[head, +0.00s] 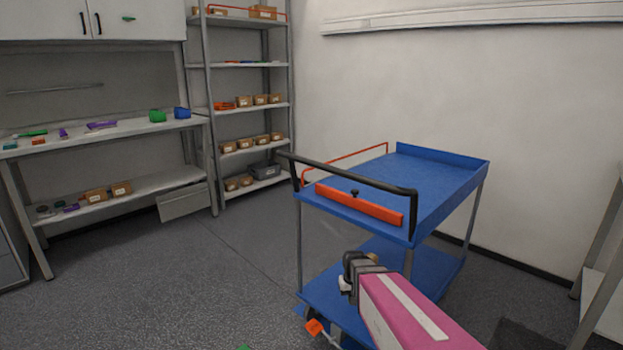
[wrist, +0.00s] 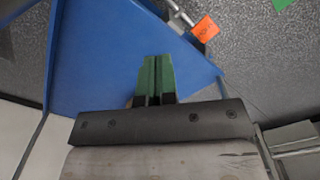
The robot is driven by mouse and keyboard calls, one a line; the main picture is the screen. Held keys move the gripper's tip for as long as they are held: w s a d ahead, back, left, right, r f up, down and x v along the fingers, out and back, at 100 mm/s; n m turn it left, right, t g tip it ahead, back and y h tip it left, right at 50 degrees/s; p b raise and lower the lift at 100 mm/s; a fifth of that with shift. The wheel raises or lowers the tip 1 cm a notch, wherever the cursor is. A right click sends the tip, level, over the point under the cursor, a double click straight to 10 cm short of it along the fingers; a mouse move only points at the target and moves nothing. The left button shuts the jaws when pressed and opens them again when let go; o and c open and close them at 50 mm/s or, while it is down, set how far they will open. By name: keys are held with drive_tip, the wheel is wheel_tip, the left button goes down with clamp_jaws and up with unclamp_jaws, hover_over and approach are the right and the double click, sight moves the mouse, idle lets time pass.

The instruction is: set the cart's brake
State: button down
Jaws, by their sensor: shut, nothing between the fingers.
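The blue cart (head: 440,185) stands to the right of centre, with two shelves and a black push handle (head: 350,172). A small orange tag or pedal (head: 314,326) sits low at its near left corner, by the floor. In the wrist view the orange piece (wrist: 205,28) carries dark marks too small to read and joins a grey metal lever (wrist: 180,14). My gripper (wrist: 155,60) shows green fingers, shut and empty, over the blue lower shelf (wrist: 100,60). The orange piece is apart from the fingers, ahead and to their right. The wheels are mostly hidden.
An orange bar with a black knob (head: 355,193) is on the upper shelf's near end. A shelf rack (head: 205,110) and a workbench (head: 120,130) stand at the left. Open grey floor (head: 190,280) lies left of the cart. A wall (head: 540,120) is behind it.

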drive_tip(key=s+d+r+m, duration=0.1)
drive_tip(key=s+d+r, duration=0.2)
drive_tip(key=s+r, duration=0.6)
drive_tip(key=shift+s+d, duration=0.15)
drive_tip(key=shift+d, duration=0.25)
drive_tip(key=shift+f, duration=0.15)
